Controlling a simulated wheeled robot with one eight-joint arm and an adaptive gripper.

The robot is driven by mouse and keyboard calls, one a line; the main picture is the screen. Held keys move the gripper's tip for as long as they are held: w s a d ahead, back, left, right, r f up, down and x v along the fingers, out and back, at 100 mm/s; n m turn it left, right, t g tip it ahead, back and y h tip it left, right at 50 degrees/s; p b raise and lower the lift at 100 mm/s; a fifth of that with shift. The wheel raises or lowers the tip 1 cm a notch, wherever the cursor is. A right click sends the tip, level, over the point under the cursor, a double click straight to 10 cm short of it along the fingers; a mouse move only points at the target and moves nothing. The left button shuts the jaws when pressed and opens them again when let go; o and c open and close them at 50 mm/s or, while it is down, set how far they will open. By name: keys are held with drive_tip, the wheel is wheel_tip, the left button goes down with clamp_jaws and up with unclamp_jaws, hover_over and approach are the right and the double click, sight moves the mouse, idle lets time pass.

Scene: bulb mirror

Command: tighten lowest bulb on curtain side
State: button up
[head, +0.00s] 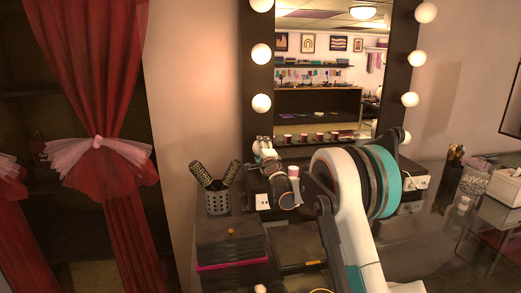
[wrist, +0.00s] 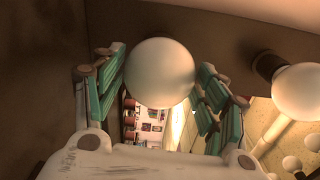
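The lowest bulb on the curtain side shows large in the wrist view (wrist: 160,72), a round, greyish bulb that looks dimmer than its neighbour. My gripper (wrist: 160,85) has its green-padded fingers on both sides of it, very close to its edges. I cannot tell whether the pads press on the glass or leave a small gap. In the head view my gripper (head: 264,149) is at the lower left corner of the mirror frame, below the other left bulbs. There the lowest bulb is hard to tell apart from the gripper.
Another left bulb (head: 261,103) is just above; a bright bulb (wrist: 300,91) is at right in the wrist view. The mirror (head: 318,100) is behind. A brush holder (head: 218,200) and dark boxes (head: 230,245) stand below left. The red curtain (head: 100,110) hangs far left.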

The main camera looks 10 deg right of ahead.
idle(0.3)
drive_tip(key=n, duration=0.3)
drive_tip(key=shift+n, duration=0.3)
drive_tip(key=n+b, duration=0.1)
drive_tip(key=n, duration=0.9)
drive_tip(key=shift+n, duration=0.3)
drive_tip(key=n, duration=0.6)
drive_tip(key=shift+n+b, duration=0.35)
drive_tip(key=shift+n, duration=0.05)
drive_tip(key=n, duration=0.6)
drive_tip(key=shift+n, duration=0.3)
drive_tip(key=c, duration=1)
drive_tip(key=m, duration=0.5)
